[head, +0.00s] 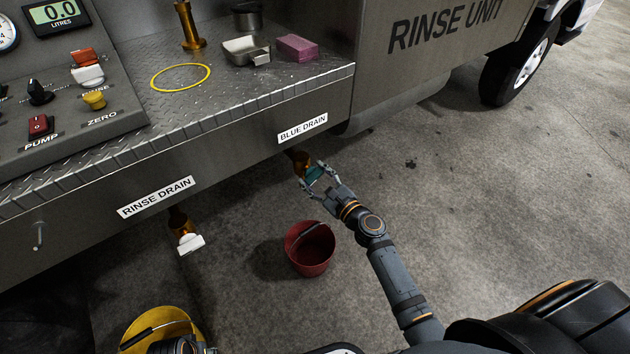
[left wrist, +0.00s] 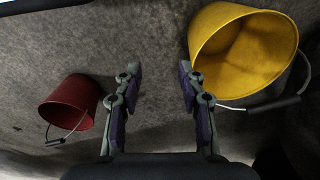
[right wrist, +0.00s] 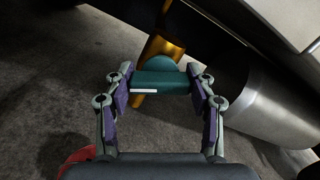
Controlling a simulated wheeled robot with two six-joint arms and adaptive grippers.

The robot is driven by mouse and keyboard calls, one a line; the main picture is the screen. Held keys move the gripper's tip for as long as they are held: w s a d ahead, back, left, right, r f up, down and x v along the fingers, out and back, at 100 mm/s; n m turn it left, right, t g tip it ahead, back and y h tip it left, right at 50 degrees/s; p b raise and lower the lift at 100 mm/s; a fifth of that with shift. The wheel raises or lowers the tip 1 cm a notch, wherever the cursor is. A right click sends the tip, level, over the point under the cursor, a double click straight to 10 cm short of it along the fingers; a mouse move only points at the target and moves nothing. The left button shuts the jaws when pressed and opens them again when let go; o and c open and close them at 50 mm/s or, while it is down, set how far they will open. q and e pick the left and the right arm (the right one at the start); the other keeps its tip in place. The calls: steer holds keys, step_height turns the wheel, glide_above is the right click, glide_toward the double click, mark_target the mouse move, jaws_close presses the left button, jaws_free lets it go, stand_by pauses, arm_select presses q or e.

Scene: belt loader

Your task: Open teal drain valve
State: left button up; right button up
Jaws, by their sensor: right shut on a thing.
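The teal drain valve handle (right wrist: 160,83) sits on a brass valve body (right wrist: 163,47) under the BLUE DRAIN label (head: 303,128). My right gripper (head: 312,174) has its fingers on either side of the teal handle and is shut on it; it also shows in the right wrist view (right wrist: 160,92). In the head view the fingers partly hide the teal handle (head: 315,174). My left gripper (left wrist: 160,85) is open and empty, its fingers wide apart. Only part of my left arm shows at the bottom of the head view.
A red bucket (head: 309,262) stands on the floor below the blue drain. A yellow bucket (head: 150,322) stands at lower left. A white-handled valve (head: 190,243) hangs under the RINSE DRAIN label (head: 155,197). The truck's deck edge (head: 240,110) overhangs both valves.

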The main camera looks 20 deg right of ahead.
arm_select(q)
step_height(320, 180, up, 7)
steer(key=d+b, duration=0.2)
arm_select(e)
steer(key=n, duration=0.3)
steer(key=shift+f+n, duration=0.2)
steer(key=shift+n, duration=0.2)
steer(key=shift+n+b, duration=0.6)
steer(key=shift+n, duration=0.3)
steer(key=n+b, duration=0.2)
steer(key=n, duration=0.1)
arm_select(q)
steer(key=shift+w+d+f+t+h+b, duration=0.15)
steer(key=shift+d+f+t+h+b, duration=0.25)
steer(key=shift+f, duration=0.35)
steer(key=shift+w+d+f+t+h+b, duration=0.1)
steer(key=shift+d+f+t+b, duration=0.1)
steer(key=shift+f+t, duration=0.45)
steer(key=shift+w+d+f+t+h+b, duration=0.2)
steer(key=shift+d+f+t, duration=0.1)
steer(key=shift+f, duration=0.6)
arm_select(e)
steer(key=shift+n, duration=1.9)
steer(key=o, duration=1.2)
steer(key=shift+r, duration=0.1)
steer(key=shift+s, duration=0.1)
